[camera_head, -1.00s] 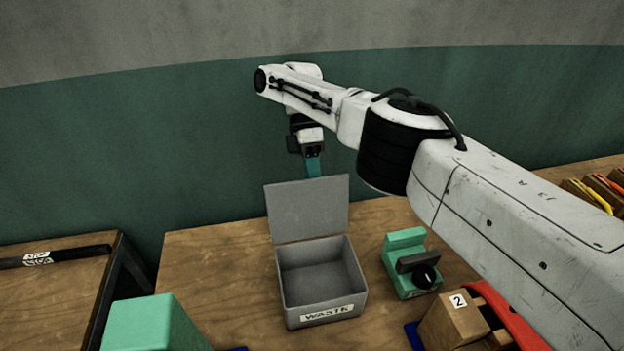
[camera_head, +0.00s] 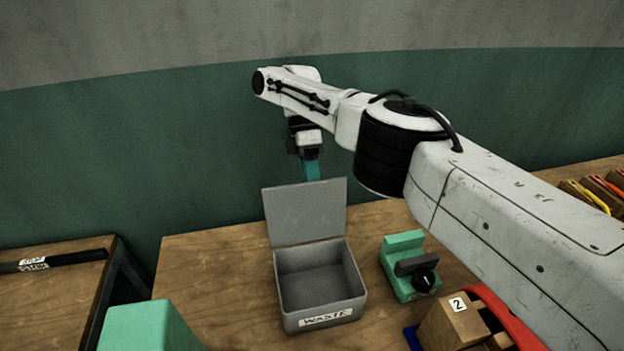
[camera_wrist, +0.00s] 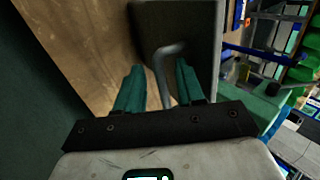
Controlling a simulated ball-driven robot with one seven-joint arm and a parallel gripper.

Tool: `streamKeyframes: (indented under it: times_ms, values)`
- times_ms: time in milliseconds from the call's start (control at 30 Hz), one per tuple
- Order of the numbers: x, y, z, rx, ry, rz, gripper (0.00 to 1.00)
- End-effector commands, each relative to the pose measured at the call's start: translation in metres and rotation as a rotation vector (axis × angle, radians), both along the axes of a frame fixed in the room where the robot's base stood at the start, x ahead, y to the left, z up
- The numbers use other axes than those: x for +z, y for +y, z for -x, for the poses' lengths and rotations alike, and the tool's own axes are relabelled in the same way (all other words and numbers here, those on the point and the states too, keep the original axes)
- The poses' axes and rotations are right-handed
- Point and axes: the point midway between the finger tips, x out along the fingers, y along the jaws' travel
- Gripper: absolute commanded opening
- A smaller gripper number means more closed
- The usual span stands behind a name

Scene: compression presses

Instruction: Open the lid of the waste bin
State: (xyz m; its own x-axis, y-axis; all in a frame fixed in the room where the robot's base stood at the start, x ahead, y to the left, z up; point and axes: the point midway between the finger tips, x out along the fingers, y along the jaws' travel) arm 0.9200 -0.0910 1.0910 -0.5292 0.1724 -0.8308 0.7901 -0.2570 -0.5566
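The grey waste bin (camera_head: 287,309), labelled WASTE, stands on the wooden table. Its lid (camera_head: 305,211) stands raised, roughly upright, at the bin's back edge, and the inside looks empty. My gripper (camera_head: 311,177) is behind the lid's upper edge, with its fingertips hidden by the lid. In the wrist view, the two teal fingers of my gripper (camera_wrist: 159,82) are apart. A grey curved handle (camera_wrist: 161,70) on the dark lid (camera_wrist: 190,27) lies between them, with visible gaps on both sides.
A teal device with a dark knob (camera_head: 405,268) stands just right of the bin. A box marked 2 (camera_head: 452,318) is at the front right and a teal block (camera_head: 150,325) at the front left. The table left of the bin is clear.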

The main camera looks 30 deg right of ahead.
Motion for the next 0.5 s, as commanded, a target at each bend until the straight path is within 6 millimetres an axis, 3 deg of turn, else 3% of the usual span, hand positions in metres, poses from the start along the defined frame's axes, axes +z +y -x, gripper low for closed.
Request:
streamKeyframes:
  times_ms: [167, 367, 400, 500]
  values:
    - [0.01, 0.0, 0.0, 0.0, -0.001, 0.0, 0.38]
    - [0.04, -0.001, 0.0, 0.001, 0.0, -0.001, 0.38]
    - [0.033, -0.001, 0.001, 0.0, 0.001, -0.002, 0.38]
    - [0.036, -0.001, 0.003, 0.001, 0.0, -0.003, 0.38]
